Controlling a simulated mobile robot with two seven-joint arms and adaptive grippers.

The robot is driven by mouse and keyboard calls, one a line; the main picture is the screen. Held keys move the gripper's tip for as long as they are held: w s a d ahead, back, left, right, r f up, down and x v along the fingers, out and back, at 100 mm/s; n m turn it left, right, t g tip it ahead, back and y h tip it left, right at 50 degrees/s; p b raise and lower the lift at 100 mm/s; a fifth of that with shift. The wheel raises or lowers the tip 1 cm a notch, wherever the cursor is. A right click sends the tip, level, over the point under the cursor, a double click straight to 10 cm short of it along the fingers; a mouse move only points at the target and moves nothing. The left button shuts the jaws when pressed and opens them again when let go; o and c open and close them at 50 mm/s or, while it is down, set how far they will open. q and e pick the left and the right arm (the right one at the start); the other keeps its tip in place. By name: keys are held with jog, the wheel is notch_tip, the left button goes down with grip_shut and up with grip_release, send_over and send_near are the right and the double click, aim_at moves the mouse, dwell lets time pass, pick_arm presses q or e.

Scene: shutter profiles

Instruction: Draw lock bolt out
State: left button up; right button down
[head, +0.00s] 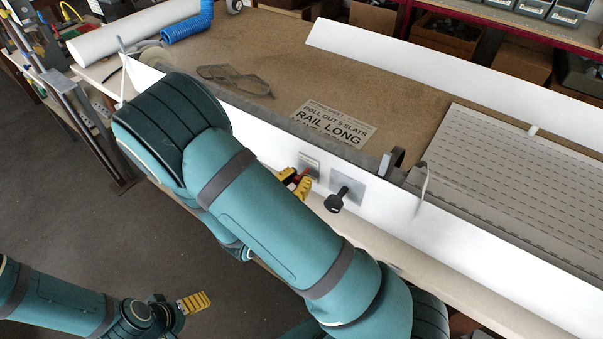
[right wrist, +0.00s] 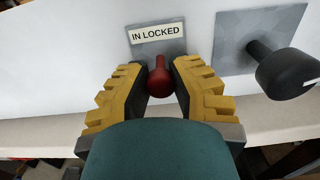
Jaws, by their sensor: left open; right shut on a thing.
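The lock bolt shows as a dark red knob (right wrist: 159,77) in the right wrist view. It stands out from a grey plate (right wrist: 157,47) labelled "IN LOCKED" on the white panel. My right gripper (right wrist: 160,88) has its yellow fingers on either side of the knob and is shut on it. In the head view my right gripper (head: 297,184) is at the panel, partly hidden behind my teal arm. My left gripper (head: 183,306) is open and empty at the lower left, over the floor and away from the panel.
A black knob (right wrist: 283,73) on a second grey plate sits right of the bolt. The long white panel (head: 460,233) runs along the bench's front. A slatted sheet (head: 520,180) lies right.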

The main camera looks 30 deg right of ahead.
jog(key=shift+s+a, duration=0.2)
jog(key=shift+a, duration=0.25)
jog(key=c, duration=0.8)
grip_release()
jog(key=shift+o, duration=0.2)
jog(key=shift+a, duration=0.1)
jog(key=v, duration=1.1)
jog(key=shift+s+a, duration=0.2)
jog(key=shift+a, duration=0.15)
